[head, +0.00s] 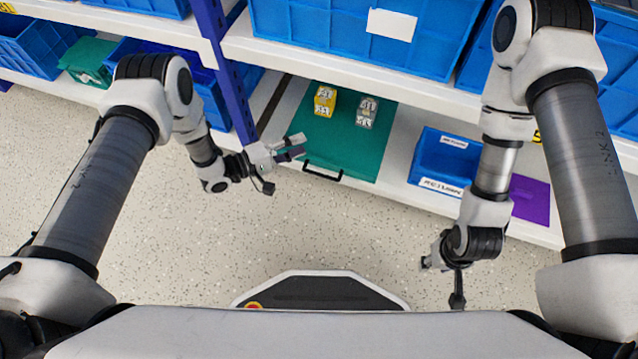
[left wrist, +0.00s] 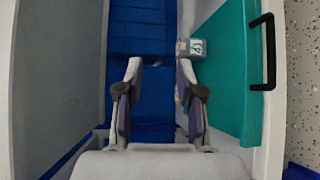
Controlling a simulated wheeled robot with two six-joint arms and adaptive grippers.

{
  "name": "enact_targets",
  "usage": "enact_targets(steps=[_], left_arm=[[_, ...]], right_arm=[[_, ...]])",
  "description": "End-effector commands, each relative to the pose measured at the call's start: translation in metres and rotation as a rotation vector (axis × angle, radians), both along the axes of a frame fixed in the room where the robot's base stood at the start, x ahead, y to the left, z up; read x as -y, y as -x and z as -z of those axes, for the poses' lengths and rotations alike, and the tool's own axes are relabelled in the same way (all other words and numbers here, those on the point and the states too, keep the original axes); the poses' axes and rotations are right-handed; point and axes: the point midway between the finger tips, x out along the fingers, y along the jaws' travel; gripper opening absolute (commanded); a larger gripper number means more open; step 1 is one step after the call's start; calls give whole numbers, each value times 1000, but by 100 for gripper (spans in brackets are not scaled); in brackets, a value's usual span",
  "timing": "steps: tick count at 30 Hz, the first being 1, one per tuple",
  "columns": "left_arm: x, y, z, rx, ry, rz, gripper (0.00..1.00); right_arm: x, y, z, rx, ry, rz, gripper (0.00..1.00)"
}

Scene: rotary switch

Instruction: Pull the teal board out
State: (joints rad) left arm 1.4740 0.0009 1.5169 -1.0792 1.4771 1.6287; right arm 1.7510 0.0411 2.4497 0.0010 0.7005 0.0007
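The teal board (head: 343,136) lies flat on the lower shelf, with a black handle (head: 322,174) along its front edge. A yellow box (head: 324,100) and a grey box (head: 366,111) stand on it. In the left wrist view the board (left wrist: 226,75) and its handle (left wrist: 265,52) are at the right, beside the fingers. My left gripper (head: 298,147) is open and empty, just left of the handle and apart from it. Its two parted fingers also show in the left wrist view (left wrist: 160,78). My right gripper (head: 432,262) hangs over the floor at lower right; its fingers are too small to read.
A blue bin (head: 440,160) and a purple board (head: 530,200) are on the shelf to the right. A blue upright post (head: 229,75) stands left of the teal board. The upper shelf with blue crates overhangs behind. The speckled floor (head: 330,230) in front is clear.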

Motion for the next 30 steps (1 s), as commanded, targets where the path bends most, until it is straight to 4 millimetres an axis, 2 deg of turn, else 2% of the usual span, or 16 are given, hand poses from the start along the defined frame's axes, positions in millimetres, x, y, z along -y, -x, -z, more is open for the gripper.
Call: enact_targets(steps=[1, 3, 6, 7, 9, 13, 24, 30], left_arm=[[3, 4, 64, 3, 0, 15, 37], [5, 9, 106, -2, 0, 23, 37], [6, 21, 148, -28, 0, 24, 37], [6, 24, 156, -34, 0, 24, 37], [6, 28, 166, -44, -1, 24, 37], [12, 27, 167, -49, 0, 24, 37], [69, -1, 176, -48, -2, 25, 37], [76, -5, 174, -50, -1, 22, 37]], right_arm=[[0, 0, 56, 0, 0, 0, 40], [0, 0, 87, 0, 0, 0, 40], [0, 0, 116, 0, 0, 1, 40], [0, 0, 121, 0, 0, 1, 40], [0, 0, 126, 0, 0, 1, 40], [0, 0, 127, 1, 0, 1, 40], [1, -2, 156, 5, 1, 7, 40], [1, -2, 156, 6, 1, 8, 40]])
